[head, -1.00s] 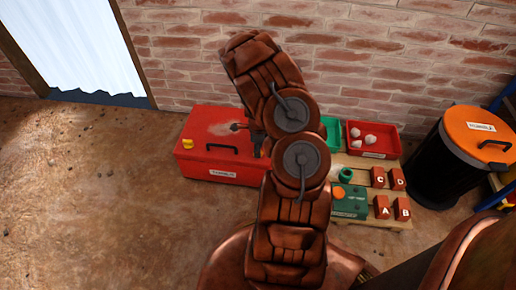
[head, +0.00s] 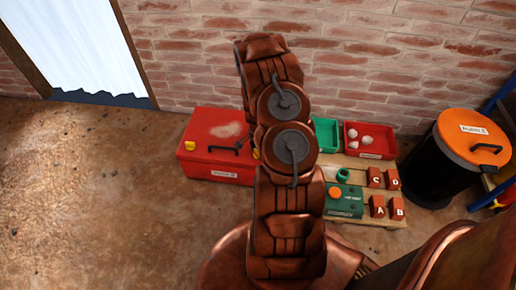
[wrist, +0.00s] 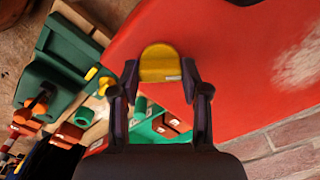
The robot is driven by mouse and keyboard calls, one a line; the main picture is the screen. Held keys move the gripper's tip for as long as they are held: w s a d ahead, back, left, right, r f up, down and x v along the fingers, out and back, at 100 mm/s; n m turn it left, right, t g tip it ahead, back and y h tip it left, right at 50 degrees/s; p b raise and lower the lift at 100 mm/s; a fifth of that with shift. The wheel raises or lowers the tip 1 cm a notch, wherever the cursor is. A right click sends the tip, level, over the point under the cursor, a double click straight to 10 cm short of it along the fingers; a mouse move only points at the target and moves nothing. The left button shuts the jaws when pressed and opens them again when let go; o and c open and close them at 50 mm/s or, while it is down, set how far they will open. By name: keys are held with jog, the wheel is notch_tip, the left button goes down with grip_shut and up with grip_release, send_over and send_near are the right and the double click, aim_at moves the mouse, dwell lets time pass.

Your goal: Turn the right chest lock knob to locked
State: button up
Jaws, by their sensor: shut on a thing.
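The red chest (head: 212,133) stands against the brick wall in the head view, with a black handle (head: 224,148) on it. Its left yellow knob (head: 190,146) shows clearly. The right yellow knob (head: 256,153) is nearly all hidden behind my arm. In the wrist view the right knob (wrist: 158,58) sits between the fingertips of my gripper (wrist: 159,75), which is shut on it. The red chest surface (wrist: 230,60) fills much of that view. My gripper is hidden by my arm in the head view. I cannot tell the knob's lock setting.
Right of the chest is a low wooden table with a green bin (head: 326,135), a red bin (head: 372,148) of pale lumps, a green box (head: 345,200) and lettered red blocks (head: 377,206). A black barrel (head: 440,165) with orange lid stands beyond. The left floor is clear.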

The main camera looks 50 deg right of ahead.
jog(key=n+p, duration=0.2)
jog(key=n, duration=0.3)
jog(key=shift+s+a, duration=0.1)
jog(key=shift+a, duration=0.05)
jog(key=shift+s+n+p, duration=0.1)
jog(key=shift+n+p, duration=0.4)
jog(key=shift+n, duration=1)
jog(key=shift+f, duration=0.1)
jog(key=o, duration=1.1)
jog(key=shift+o, duration=0.2)
jog(key=shift+r, duration=0.2)
jog(key=shift+w+r, duration=0.2)
jog(key=shift+r, duration=0.45)
notch_tip(320, 180, up, 10)
jog(key=shift+r, duration=0.25)
jog(key=shift+s, duration=0.1)
